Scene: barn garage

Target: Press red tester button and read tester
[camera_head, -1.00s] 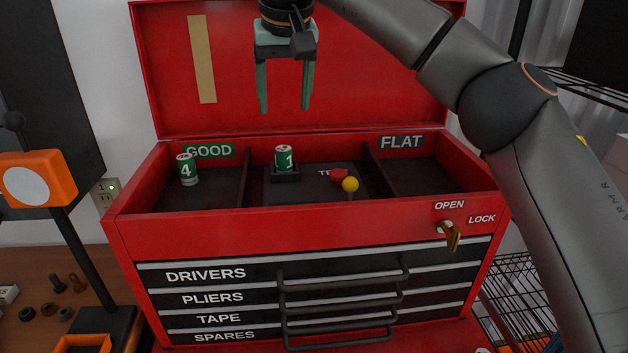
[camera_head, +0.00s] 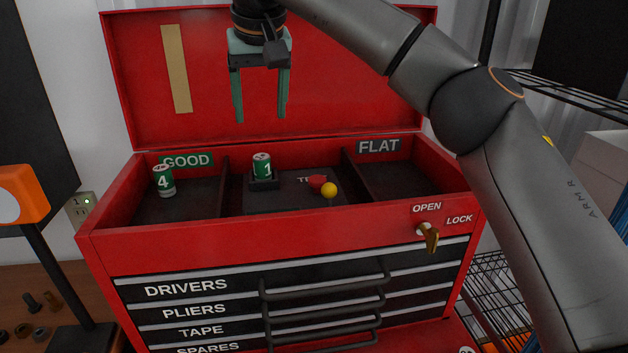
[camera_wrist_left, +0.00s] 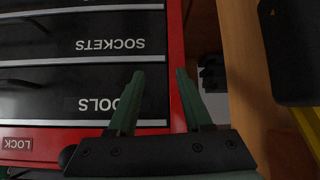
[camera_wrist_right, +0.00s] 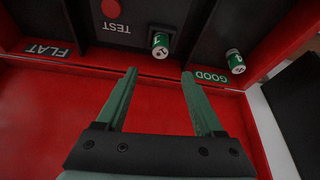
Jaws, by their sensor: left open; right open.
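The tester (camera_head: 285,200) is a dark block in the middle compartment of the red chest. Its round red button (camera_head: 317,181) shows beside a partly hidden label; the right wrist view shows the button (camera_wrist_right: 110,7) above the word TEST. A yellow ball (camera_head: 329,190) overlaps the button in the head view. A green battery marked 1 (camera_head: 262,166) stands in the tester's holder. My right gripper (camera_head: 260,120) is open and empty, above the compartments in front of the raised lid. My left gripper (camera_wrist_left: 160,72) is open and empty by labelled drawers, outside the head view.
A green battery marked 4 (camera_head: 163,181) stands in the left compartment, labelled GOOD (camera_head: 186,160). The right compartment, labelled FLAT (camera_head: 378,146), looks empty. A brass key (camera_head: 430,238) sticks out in front. The raised lid (camera_head: 330,80) stands behind, and dividers separate the compartments.

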